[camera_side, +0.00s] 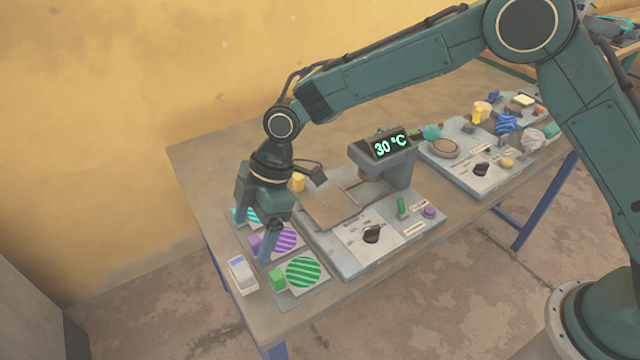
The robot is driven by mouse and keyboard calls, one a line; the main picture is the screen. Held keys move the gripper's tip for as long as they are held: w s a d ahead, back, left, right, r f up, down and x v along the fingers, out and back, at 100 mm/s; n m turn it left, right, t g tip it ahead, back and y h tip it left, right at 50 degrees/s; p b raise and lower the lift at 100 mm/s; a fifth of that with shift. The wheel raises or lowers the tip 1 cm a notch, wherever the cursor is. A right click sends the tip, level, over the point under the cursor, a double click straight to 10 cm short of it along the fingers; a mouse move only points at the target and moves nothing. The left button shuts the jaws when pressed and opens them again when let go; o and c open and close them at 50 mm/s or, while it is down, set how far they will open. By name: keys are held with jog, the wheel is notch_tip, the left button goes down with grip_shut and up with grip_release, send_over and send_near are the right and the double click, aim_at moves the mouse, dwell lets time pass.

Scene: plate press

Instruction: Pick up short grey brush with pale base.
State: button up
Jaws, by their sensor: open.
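My gripper (257,236) points down above the purple striped disc and the teal striped disc, up and to the right of the brush. It is open, with nothing seen between its fingers, and apart from the brush. My gripper partly hides the teal disc and its plate.
A green striped disc (303,271) and a purple striped disc (280,238) lie on grey plates right of the brush. The press (382,152) with a 30 °C display stands behind its control panel (350,250). A second station (450,165) is farther right.

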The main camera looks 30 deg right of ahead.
aim_at(241, 267)
jog(key=shift+x, duration=2.5)
jog(key=shift+x, duration=2.6)
jog(key=shift+a+r, duration=0.1)
jog(key=shift+a, duration=0.05)
jog(key=c, duration=1.1)
jog(key=shift+r, duration=0.15)
notch_tip(241, 267, up, 20)
jog(key=shift+f, duration=0.1)
